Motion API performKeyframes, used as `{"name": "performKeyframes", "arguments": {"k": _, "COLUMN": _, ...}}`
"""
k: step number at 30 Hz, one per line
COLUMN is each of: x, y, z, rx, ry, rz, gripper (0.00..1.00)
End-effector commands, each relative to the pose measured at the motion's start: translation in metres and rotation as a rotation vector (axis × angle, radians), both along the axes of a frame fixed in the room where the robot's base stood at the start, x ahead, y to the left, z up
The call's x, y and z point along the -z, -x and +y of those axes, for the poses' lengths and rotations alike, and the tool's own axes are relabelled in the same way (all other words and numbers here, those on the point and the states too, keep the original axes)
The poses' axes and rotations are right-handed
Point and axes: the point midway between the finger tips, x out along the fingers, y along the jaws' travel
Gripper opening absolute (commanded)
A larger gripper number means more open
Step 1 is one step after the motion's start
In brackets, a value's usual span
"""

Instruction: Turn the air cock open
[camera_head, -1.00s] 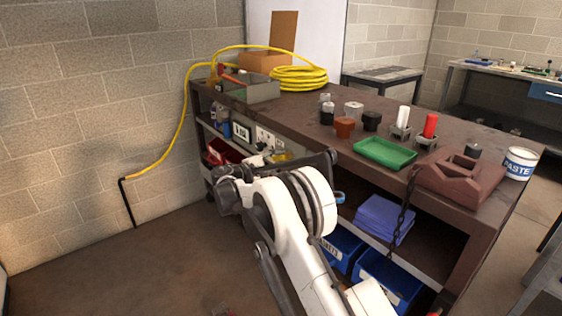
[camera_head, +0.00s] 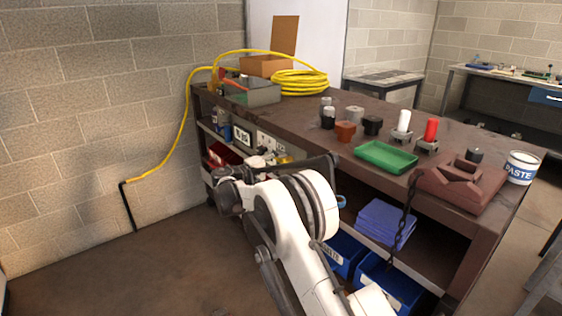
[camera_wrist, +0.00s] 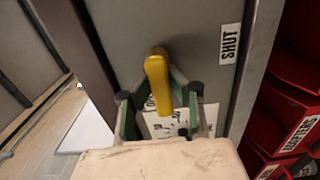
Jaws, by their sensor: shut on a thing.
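The air cock shows in the wrist view as a yellow lever handle (camera_wrist: 158,82) on a grey panel (camera_wrist: 185,25). The lever stands nearly upright in the picture, tilted slightly. My gripper (camera_wrist: 159,95) has a finger on each side of it and is shut on it. A white label reading SHUT (camera_wrist: 230,43) is to the lever's upper right. A second white label (camera_wrist: 172,124), partly hidden, shows between the fingers below.
Red bins (camera_wrist: 290,115) stand to the right in the wrist view. In the head view, the dark workbench (camera_head: 290,122) carries a yellow hose coil (camera_head: 300,83), a green tray (camera_head: 386,157) and a paste can (camera_head: 521,167). Blue bins (camera_head: 345,250) sit below. Floor at left is clear.

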Motion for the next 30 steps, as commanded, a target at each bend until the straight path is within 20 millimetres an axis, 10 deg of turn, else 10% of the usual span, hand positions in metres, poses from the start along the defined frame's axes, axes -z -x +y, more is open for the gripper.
{"name": "performKeyframes", "arguments": {"k": 8, "x": 0.0, "y": 0.0, "z": 0.001, "rx": 0.0, "ry": -0.001, "rz": -0.001, "gripper": 0.0}}
{"name": "performKeyframes", "arguments": {"k": 9, "x": 0.0, "y": 0.0, "z": 0.001, "rx": 0.0, "ry": -0.001, "rz": -0.001, "gripper": 0.16}}
{"name": "performKeyframes", "arguments": {"k": 14, "x": 0.0, "y": 0.0, "z": 0.001, "rx": 0.0, "ry": -0.001, "rz": -0.001, "gripper": 0.36}}
{"name": "performKeyframes", "arguments": {"k": 30, "x": 0.0, "y": 0.023, "z": 0.026, "rx": -0.003, "ry": 0.0, "rz": 0.0, "gripper": 0.36}}
